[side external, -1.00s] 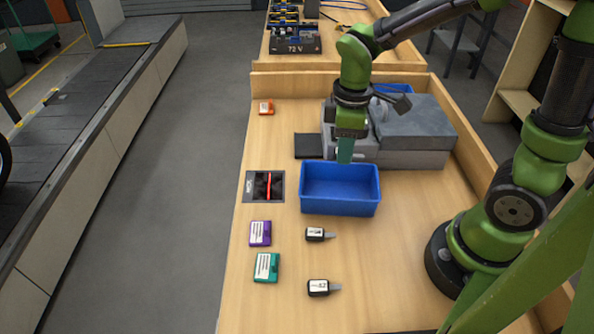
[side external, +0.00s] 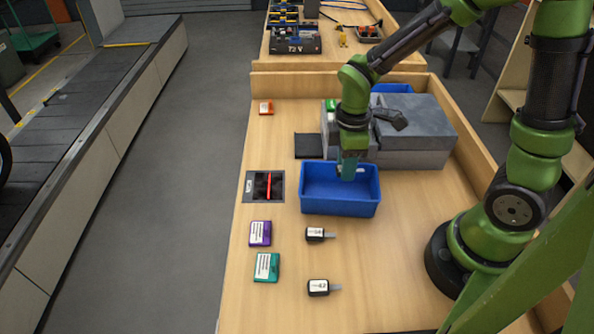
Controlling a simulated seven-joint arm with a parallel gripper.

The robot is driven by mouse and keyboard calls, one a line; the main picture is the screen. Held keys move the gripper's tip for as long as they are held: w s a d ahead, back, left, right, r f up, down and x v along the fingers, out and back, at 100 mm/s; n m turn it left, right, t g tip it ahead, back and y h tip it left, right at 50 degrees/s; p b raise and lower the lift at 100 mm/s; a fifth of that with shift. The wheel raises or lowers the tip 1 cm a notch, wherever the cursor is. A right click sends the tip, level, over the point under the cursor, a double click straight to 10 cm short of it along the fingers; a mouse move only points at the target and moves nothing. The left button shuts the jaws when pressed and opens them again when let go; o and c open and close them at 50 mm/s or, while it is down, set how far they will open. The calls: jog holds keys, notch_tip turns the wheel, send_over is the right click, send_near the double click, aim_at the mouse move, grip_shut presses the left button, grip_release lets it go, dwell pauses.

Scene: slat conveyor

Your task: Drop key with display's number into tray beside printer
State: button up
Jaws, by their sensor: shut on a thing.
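The blue tray (side external: 340,207) stands on the bench in front of the grey printer (side external: 420,135). My gripper (side external: 349,174) points down inside the tray's opening, near its back wall. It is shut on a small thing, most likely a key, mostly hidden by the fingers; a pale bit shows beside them. One black-headed key (side external: 315,234) with a white label lies in front of the tray. A second such key (side external: 318,287) lies nearer the front. Their numbers are too small to read. A small green item (side external: 331,104) shows beside the printer; no display number is readable.
Purple (side external: 260,233) and teal (side external: 266,267) labelled boxes lie at the bench's left. A dark mat with a red pen (side external: 269,186) lies left of the tray. The front right bench is clear.

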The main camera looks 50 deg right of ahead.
jog(key=o, duration=1.1)
notch_tip(320, 180, up, 17)
jog(key=shift+f, duration=0.1)
jog(key=s+m+t, duration=0.2)
jog(key=m, duration=0.2)
jog(key=s+m+t+y, duration=0.1)
jog(key=s+m+t, duration=0.1)
jog(key=m, duration=0.3)
jog(key=s+a+m+t+y, duration=0.1)
jog(key=s+m+t, duration=0.1)
jog(key=m+t, duration=0.1)
jog(key=shift+s+r+m, duration=0.15)
jog(key=shift+r+m, duration=0.25)
jog(key=shift+m, duration=0.4)
